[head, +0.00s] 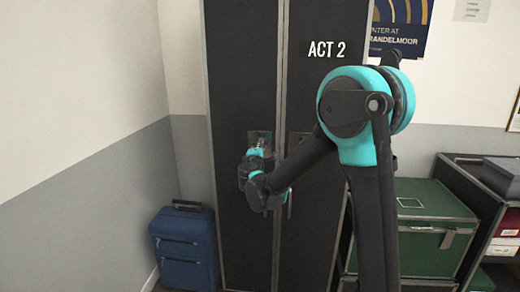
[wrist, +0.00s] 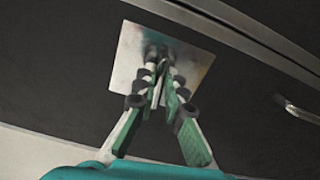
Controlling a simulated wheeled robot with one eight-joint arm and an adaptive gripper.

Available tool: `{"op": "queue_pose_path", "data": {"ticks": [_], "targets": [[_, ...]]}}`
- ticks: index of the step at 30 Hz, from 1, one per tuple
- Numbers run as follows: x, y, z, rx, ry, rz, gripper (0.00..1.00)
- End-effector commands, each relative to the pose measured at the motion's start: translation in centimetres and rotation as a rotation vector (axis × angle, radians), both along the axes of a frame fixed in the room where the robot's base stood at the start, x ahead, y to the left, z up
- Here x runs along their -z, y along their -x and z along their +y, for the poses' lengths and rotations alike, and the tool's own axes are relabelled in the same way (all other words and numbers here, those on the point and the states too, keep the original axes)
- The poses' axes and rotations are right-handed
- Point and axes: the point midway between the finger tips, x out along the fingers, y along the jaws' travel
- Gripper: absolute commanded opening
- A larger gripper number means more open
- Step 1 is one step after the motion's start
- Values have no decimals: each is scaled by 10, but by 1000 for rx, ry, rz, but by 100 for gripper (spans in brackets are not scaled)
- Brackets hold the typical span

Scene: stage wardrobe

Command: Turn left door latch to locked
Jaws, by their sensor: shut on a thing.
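The tall black wardrobe has a left door (head: 238,75) and a right door marked "ACT 2" (head: 312,95). The left door latch sits on a square metal plate (head: 259,137), which also shows in the wrist view (wrist: 128,65). My gripper (head: 256,155) is at this plate. In the wrist view its fingers (wrist: 161,82) are closed together on the latch's small turning piece at the middle of the plate. The fingers hide most of that piece, so I cannot tell its angle.
A bar handle (wrist: 300,112) is on the right in the wrist view. A blue suitcase (head: 184,245) stands left of the wardrobe. A green trunk (head: 430,243) and a dark open case (head: 465,180) stand to the right. My arm hides part of the right door.

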Motion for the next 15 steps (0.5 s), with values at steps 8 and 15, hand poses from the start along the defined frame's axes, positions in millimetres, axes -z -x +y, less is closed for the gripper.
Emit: {"op": "queue_pose_path", "data": {"ticks": [8,15], "targets": [[0,-2,0,0,-118,-5,0],[0,-2,1,0,-154,-6,0]]}}
